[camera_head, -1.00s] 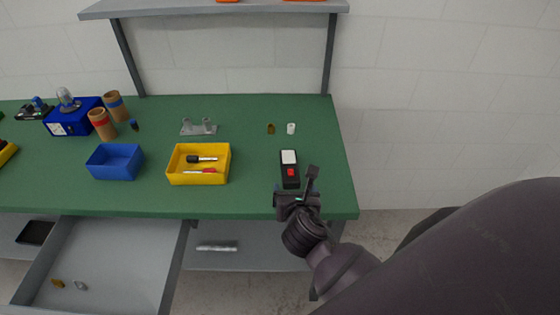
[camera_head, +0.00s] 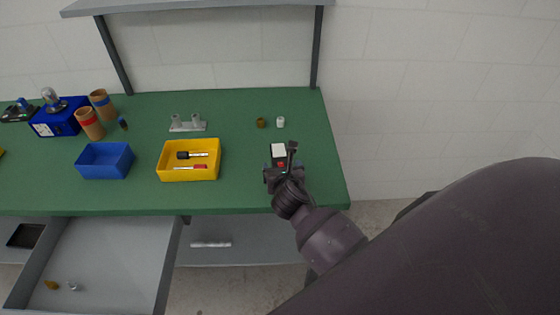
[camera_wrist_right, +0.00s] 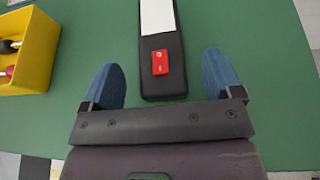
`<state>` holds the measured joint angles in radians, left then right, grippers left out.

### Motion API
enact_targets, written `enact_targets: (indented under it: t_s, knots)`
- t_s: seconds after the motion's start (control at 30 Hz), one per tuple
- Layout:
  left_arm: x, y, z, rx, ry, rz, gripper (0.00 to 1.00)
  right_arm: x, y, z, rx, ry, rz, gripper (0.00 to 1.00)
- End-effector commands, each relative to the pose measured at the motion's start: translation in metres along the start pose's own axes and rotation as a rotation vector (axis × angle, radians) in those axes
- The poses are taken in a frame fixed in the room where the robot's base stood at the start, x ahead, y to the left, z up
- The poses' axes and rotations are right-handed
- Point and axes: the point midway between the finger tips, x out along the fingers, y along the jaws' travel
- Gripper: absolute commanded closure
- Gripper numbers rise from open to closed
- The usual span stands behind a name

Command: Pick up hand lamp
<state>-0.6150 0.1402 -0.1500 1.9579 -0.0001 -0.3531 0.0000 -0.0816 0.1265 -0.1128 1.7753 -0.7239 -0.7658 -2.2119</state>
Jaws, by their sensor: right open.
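The hand lamp (camera_head: 278,151) is a black block with a white panel and a red button, lying on the green workbench near its right end. In the head view my right gripper (camera_head: 282,166) covers its near part. In the right wrist view the lamp (camera_wrist_right: 162,75) lies just ahead, its near end reaching between the two blue fingertips. My right gripper (camera_wrist_right: 163,80) is open, with one finger on each side and a gap to the lamp on both sides. My left gripper is not in view.
A yellow bin (camera_head: 189,172) with screwdrivers stands left of the lamp, and a blue bin (camera_head: 104,161) stands further left. Small brown (camera_head: 261,122) and white (camera_head: 281,121) pieces stand behind the lamp. An open drawer (camera_head: 105,250) juts out at lower left.

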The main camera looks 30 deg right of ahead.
Motion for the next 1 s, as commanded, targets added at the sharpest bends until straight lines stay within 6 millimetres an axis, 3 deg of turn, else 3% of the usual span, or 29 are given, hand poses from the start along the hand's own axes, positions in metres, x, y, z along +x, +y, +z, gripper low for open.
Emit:
enact_targets:
  t_s: [0.2,0.47,0.83,1.0]
  knots:
    - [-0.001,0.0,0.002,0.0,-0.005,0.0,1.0,0.018,0.0,0.0,0.001,0.001,0.0,0.15]
    - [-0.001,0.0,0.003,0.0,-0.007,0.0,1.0,0.02,0.0,-0.001,0.001,0.001,0.0,0.15]
    - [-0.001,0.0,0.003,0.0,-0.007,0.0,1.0,0.02,0.0,-0.001,0.001,0.001,0.0,0.72]
    - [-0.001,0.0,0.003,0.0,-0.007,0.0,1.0,0.02,0.0,0.0,0.001,-0.001,0.001,0.75]
